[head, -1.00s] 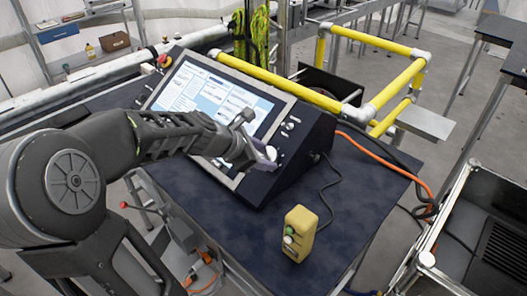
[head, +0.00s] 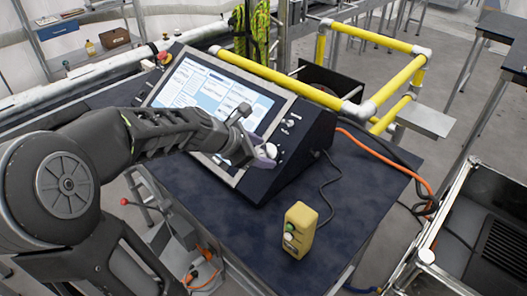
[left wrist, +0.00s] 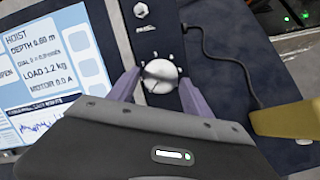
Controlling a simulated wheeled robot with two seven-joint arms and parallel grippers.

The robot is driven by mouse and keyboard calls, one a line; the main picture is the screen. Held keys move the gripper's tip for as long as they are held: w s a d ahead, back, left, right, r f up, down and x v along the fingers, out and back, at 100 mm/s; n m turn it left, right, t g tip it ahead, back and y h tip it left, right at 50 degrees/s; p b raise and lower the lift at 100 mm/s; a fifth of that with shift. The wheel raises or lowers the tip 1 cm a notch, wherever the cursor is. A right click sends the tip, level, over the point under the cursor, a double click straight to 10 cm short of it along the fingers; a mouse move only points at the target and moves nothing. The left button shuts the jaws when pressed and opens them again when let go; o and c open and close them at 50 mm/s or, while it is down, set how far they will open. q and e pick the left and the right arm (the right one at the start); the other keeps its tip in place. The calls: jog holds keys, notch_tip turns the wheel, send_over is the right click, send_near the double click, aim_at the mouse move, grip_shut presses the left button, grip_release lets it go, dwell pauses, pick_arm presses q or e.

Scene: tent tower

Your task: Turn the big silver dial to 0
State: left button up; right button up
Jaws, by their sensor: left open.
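The big silver dial (left wrist: 160,75) sits on the dark side strip of the console, right of the screen, with small marks around it. In the head view the dial (head: 271,151) shows at the tip of my left gripper (head: 262,157). In the left wrist view my left gripper (left wrist: 158,85) is open, with one purple finger on each side of the dial. I cannot tell whether the fingers touch it. The setting that the dial points to is too small to read. My right gripper is not in view.
The console screen (left wrist: 45,60) shows hoist readings. A smaller knob (left wrist: 141,11) sits above the dial. A yellow button box (head: 299,230) stands on the dark table (head: 350,215) at front right, its cable running to the console. Yellow rails (head: 385,85) stand behind.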

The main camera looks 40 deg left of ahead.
pick_arm(q)
jog(key=v, duration=0.6)
jog(key=shift+s+r, duration=0.25)
dwell(0.3)
